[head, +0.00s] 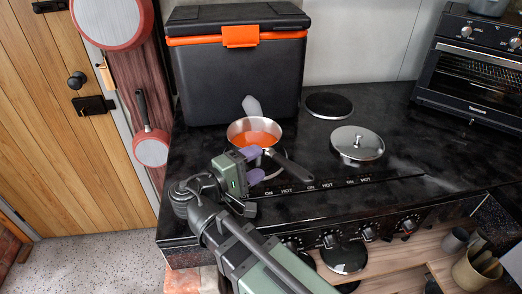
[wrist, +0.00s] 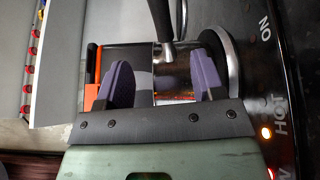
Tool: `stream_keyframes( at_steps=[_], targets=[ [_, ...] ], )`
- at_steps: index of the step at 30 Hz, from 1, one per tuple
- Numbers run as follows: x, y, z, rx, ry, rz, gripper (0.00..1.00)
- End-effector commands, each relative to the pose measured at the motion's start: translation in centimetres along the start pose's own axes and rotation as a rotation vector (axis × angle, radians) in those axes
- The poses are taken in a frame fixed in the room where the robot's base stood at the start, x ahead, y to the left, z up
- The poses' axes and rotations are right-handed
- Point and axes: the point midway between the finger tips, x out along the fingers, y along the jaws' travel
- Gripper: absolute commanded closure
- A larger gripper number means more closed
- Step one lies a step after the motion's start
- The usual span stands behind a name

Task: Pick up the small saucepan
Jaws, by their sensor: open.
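The small saucepan (head: 236,128) is silver, holds orange-red liquid, and stands upright on the black stovetop. Its black handle (head: 291,171) points toward the lower right, and a grey utensil (head: 251,106) sticks up at its back. My gripper (head: 255,164) is open, its two purple fingertips at the pan's near side, just left of the handle. In the wrist view the shiny pan wall (wrist: 173,75) shows between and beyond the spread fingers (wrist: 162,82), with the handle (wrist: 161,18) above. I cannot tell whether a finger touches the pan.
A black cooler with an orange latch (head: 240,37) stands close behind the pan. A toaster oven (head: 470,68) is at the far right. Stove knobs (head: 329,240) line the front.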

Motion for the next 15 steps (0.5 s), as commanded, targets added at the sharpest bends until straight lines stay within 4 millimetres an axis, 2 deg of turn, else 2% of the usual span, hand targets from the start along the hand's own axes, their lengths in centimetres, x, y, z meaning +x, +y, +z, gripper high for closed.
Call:
stream_keyframes(
  at_steps=[3,6,14,15],
  targets=[
    [2.4,-0.3,-0.2,0.0,-0.004,-0.001,0.38],
    [4.0,-0.2,-0.2,0.0,-0.003,0.0,0.38],
    [4.5,-0.2,-0.3,0.0,0.0,0.0,0.38],
    [4.5,-0.2,-0.2,0.0,0.0,0.0,0.44]
  ],
)
